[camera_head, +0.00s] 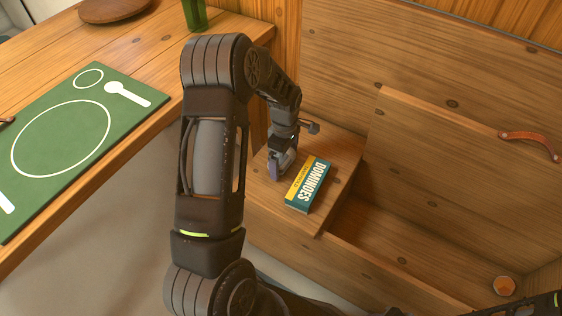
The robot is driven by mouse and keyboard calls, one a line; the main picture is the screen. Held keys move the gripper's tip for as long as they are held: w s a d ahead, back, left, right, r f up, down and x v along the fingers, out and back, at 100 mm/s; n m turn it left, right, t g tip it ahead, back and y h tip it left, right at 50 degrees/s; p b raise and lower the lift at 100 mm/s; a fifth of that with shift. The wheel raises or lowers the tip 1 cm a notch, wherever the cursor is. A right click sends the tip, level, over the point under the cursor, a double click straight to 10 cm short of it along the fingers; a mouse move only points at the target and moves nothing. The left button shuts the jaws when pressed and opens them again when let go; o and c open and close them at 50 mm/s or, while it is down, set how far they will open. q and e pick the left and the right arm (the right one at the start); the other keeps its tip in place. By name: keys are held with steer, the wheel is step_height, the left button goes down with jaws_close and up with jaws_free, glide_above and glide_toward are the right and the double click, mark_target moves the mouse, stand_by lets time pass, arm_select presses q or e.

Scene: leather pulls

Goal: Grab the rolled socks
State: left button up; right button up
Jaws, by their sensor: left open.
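My left gripper (284,150) points down over a wooden ledge (340,150), just left of the dominoes box, and its jaws are open. A small grey-purple shape (275,168) shows at its fingertips. I cannot tell whether it is the rolled socks or part of the gripper. No rolled socks can be clearly made out, and my left arm covers part of the view. My right gripper is out of view; only a bit of dark arm shows at the bottom right corner.
A teal and yellow dominoes box (308,186) lies on the ledge. Right of it is an open wooden compartment (390,235) with a small round orange item (504,286). A leather pull (530,144) is on a wooden panel. A table with a green placemat (95,105) stands left.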

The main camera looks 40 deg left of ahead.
arm_select(q)
steer(key=shift+f, duration=0.3)
stand_by(0.4)
steer(key=c, duration=1.3)
steer(key=shift+o, duration=0.2)
steer(key=shift+r, duration=0.1)
step_height(320, 180, up, 10)
steer(key=shift+f+p, duration=0.1)
steer(key=shift+p, duration=0.95)
